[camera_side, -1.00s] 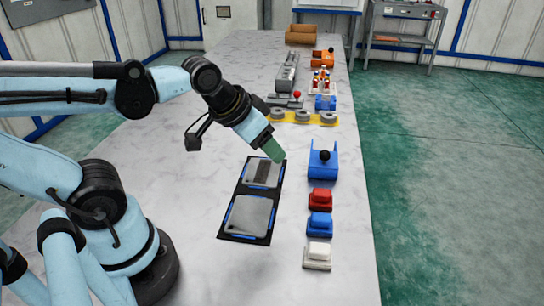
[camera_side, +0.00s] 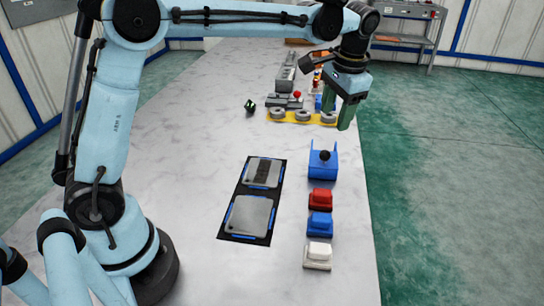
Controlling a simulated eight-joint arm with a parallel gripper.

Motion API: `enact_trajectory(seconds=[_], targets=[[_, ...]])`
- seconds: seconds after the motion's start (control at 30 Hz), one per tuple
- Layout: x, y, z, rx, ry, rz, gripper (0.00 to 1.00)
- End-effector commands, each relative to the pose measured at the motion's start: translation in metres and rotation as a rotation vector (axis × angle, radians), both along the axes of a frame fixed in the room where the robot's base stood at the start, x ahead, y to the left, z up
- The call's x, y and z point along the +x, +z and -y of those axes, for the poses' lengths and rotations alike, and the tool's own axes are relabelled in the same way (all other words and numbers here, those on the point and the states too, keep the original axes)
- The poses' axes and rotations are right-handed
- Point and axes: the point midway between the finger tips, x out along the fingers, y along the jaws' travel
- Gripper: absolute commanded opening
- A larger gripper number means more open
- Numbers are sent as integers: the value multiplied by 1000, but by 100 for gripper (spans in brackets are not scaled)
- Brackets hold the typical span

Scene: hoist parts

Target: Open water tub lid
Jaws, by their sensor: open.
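I see no thing that is plainly marked as a water tub. Two flat grey lid-like plates, a near one (camera_side: 250,215) and a far one (camera_side: 263,172), lie flat side by side in a black frame with blue edges on the table. I cannot tell whether either is the tub lid. My gripper (camera_side: 338,112) points down with its green fingers apart and empty. In the picture it is near the right end of the yellow strip and above the blue bracket, well away from the plates.
A blue bracket with a black ball knob (camera_side: 323,163) stands at the right edge. Red (camera_side: 320,198), blue (camera_side: 320,224) and white (camera_side: 318,256) blocks line up in front. A yellow strip (camera_side: 292,122) holds grey rings. A small dark object (camera_side: 250,106) lies left. The table's left side is clear.

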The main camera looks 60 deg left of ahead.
Motion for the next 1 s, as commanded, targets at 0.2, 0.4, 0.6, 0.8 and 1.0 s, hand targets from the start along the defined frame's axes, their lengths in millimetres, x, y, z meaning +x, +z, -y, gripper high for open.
enact_trajectory(seconds=[0.2, 0.4, 0.6, 0.8, 1.0], targets=[[6, -9, 0, 9, -3, -21, 56], [7, -35, -5, 9, -2, -19, 56], [8, -71, -12, 8, -2, -19, 56], [9, -103, -18, 7, -2, -18, 56], [9, -119, -21, 6, -4, -17, 56]])
